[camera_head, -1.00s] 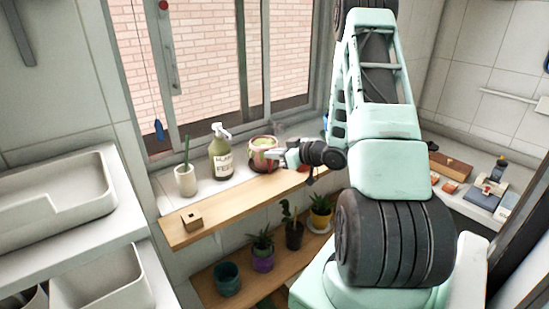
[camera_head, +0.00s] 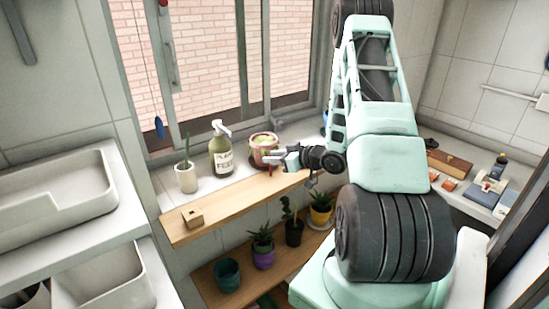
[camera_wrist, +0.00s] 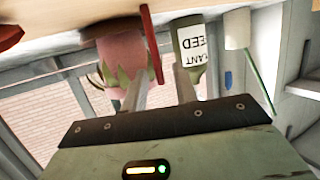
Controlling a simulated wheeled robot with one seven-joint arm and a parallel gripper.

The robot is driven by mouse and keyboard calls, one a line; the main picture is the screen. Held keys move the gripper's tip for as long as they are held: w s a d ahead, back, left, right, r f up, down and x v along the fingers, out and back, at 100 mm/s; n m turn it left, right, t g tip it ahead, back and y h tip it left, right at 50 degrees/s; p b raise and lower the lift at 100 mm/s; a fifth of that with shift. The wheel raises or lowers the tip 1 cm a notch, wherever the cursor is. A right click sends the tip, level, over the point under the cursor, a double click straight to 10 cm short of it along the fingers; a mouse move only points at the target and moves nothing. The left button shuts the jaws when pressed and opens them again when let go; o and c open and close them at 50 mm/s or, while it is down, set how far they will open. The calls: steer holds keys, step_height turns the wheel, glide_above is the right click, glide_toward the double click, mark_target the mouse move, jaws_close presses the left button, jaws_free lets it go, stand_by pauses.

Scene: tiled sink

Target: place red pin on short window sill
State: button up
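The red pin (camera_head: 271,170) is a thin upright stick at the rear edge of the wooden ledge under the window (camera_head: 225,205), in front of the pink pot. In the wrist view, which looks upside down, the red pin (camera_wrist: 151,45) runs from the wood at the top down between my fingers. My gripper (camera_head: 276,160) is at the pin, coming from the right. In the wrist view my gripper (camera_wrist: 160,78) has its two fingers clearly apart, with a gap wider than the pin. Whether one finger touches the pin, I cannot tell.
Behind the ledge stand a pink pot (camera_head: 263,147), a plant feed bottle (camera_head: 221,152) and a white pot (camera_head: 186,178). A small wooden block (camera_head: 192,217) is at the ledge's left. Another red object (camera_wrist: 10,38) shows left in the wrist view. Potted plants stand below.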

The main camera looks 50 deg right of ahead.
steer(key=shift+r, duration=0.3)
steer(key=b+v, duration=0.3)
steer(key=v, duration=0.9)
steer(key=shift+b, duration=0.3)
steer(key=shift+f, duration=0.1)
